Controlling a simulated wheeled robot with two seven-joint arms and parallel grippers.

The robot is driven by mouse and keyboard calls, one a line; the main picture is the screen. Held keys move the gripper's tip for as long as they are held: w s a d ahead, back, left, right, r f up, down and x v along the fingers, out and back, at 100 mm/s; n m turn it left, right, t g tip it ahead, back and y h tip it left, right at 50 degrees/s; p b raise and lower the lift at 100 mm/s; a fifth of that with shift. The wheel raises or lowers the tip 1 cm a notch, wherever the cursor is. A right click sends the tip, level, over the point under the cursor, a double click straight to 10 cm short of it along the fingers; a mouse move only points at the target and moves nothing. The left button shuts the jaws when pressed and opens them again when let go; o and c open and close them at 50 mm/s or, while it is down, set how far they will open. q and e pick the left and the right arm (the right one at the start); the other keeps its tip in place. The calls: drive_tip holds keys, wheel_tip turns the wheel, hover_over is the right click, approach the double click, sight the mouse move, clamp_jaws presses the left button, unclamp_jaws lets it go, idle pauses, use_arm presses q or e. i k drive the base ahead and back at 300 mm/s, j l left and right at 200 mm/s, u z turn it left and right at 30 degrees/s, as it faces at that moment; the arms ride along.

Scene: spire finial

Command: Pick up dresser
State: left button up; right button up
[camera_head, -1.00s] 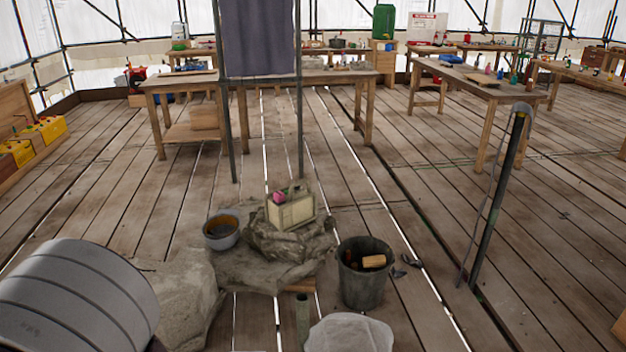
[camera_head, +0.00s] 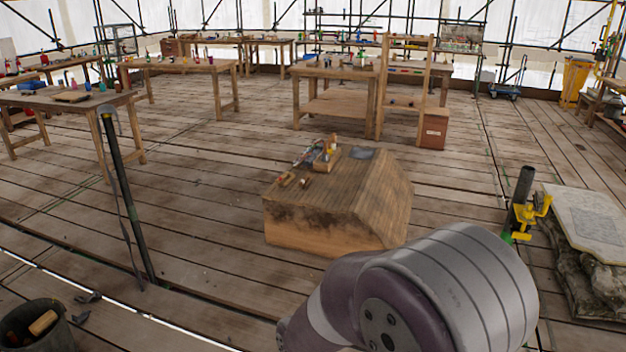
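No thing is clear enough in the head view for me to name it as the dresser. A wooden block with a sloped side (camera_head: 335,205) stands on the floor in the middle. Several small tools (camera_head: 318,158) lie on its top, too small to tell apart. A dark bucket (camera_head: 35,330) at the lower left holds a piece with a wooden part (camera_head: 43,322). My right arm shows at the lower right, in front of the block. Neither of my grippers is in view.
A dark upright pole (camera_head: 125,190) stands left of the block. Workbenches (camera_head: 335,75) with small items line the back. A stone pile with a pale slab (camera_head: 590,220) and a yellow clamp-like tool (camera_head: 532,212) are at the right. Plank floor between pole and block is clear.

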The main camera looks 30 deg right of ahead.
sight(284, 180)
drive_tip(key=l+z, duration=0.2)
drive_tip(key=z, duration=0.65)
